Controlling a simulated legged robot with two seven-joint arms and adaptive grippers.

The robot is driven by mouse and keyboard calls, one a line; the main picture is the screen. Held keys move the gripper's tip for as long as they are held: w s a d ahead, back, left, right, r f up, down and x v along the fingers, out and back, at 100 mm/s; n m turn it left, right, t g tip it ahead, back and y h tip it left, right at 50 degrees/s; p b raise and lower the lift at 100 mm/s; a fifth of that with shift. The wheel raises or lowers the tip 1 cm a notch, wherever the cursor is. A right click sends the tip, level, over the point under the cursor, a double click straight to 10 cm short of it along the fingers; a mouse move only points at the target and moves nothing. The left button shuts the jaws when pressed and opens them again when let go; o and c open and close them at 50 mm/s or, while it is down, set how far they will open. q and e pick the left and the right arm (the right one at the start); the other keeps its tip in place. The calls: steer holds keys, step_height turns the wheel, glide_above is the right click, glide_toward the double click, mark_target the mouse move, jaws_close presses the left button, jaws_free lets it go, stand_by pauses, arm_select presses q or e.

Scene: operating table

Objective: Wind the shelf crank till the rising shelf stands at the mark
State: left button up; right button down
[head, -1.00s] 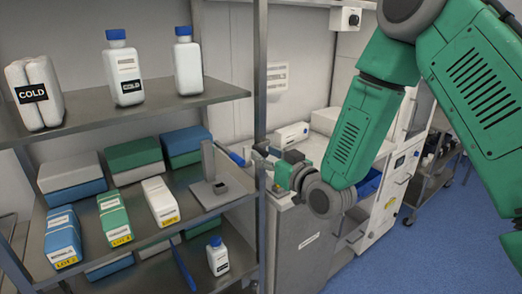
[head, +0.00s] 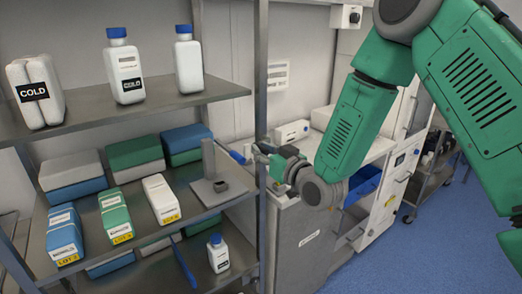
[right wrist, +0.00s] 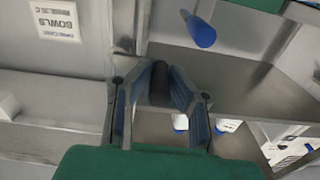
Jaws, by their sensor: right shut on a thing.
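My right gripper (head: 259,149) is at the shelf unit's right front post, partly hidden there. In the right wrist view its two fingers are shut on a dark cylindrical grip (right wrist: 160,82), which looks like the crank's handle. The rest of the crank is mostly hidden. The middle shelf (head: 150,232) carries several boxes and a grey upright metal piece (head: 208,160). I cannot tell which shelf is the rising one, and I cannot make out the mark. My left gripper is not in view.
Bottles (head: 126,66) and a COLD pack (head: 34,92) stand on the top shelf. A small bottle (head: 217,253) stands below. Grey cabinets (head: 300,238) are right; the blue floor is open.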

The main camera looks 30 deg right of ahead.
steer(key=shift+r+m, duration=0.15)
steer(key=shift+m, duration=0.15)
steer(key=m, duration=0.1)
steer(key=r+m, duration=0.1)
steer(key=m, duration=0.2)
steer(key=shift+d+r, duration=0.35)
steer(key=shift+w+d+r+m+b, duration=0.1)
steer(key=shift+d+r+m+b, duration=0.3)
steer(key=shift+m, duration=1.3)
steer(key=shift+d+r+m+b, duration=0.2)
steer(key=shift+d+m, duration=0.4)
steer(key=shift+m, duration=1.1)
steer(key=shift+w+d+r+m+b, duration=0.15)
steer(key=shift+d+r+m, duration=0.3)
steer(key=shift+m, duration=1.25)
steer(key=shift+s+d, duration=0.1)
steer(key=shift+f, duration=0.1)
steer(key=c, duration=1.5)
jaws_free()
steer(key=shift+d, duration=0.15)
